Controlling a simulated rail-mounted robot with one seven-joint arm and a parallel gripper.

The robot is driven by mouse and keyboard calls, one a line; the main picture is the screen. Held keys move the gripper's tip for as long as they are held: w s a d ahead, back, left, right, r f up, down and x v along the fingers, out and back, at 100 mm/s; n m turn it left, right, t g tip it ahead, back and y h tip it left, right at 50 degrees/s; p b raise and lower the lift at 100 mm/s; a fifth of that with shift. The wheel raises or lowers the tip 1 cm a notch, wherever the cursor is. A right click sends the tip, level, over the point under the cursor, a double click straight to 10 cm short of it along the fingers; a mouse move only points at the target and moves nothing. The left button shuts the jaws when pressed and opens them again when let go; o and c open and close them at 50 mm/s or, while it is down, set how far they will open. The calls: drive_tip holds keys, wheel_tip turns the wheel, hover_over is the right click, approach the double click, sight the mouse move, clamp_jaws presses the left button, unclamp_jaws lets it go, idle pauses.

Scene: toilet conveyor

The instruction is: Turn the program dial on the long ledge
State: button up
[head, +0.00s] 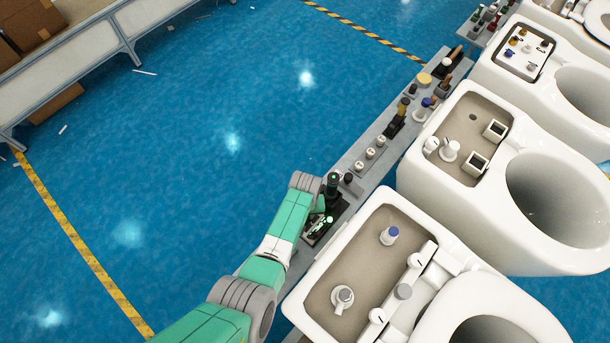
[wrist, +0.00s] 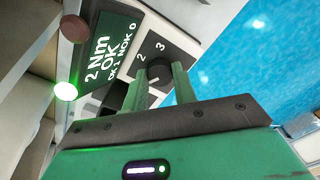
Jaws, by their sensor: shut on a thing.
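The dial itself cannot be made out there behind my arm.
Beside the dial, a dark display (wrist: 108,50) reads "2 Nm OK", near a lit green lamp (wrist: 66,91) and a reddish-brown round part (wrist: 74,28). White toilets (head: 470,150) line the ledge's right side. Several knobs and levers stand farther along it. Blue floor (head: 200,120) lies open on the left.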

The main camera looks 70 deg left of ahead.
idle(0.5)
drive_tip(key=o, duration=1)
wheel_tip(320, 180, up, 8)
drive_tip(key=p, duration=0.3)
drive_tip(key=shift+f, duration=0.1)
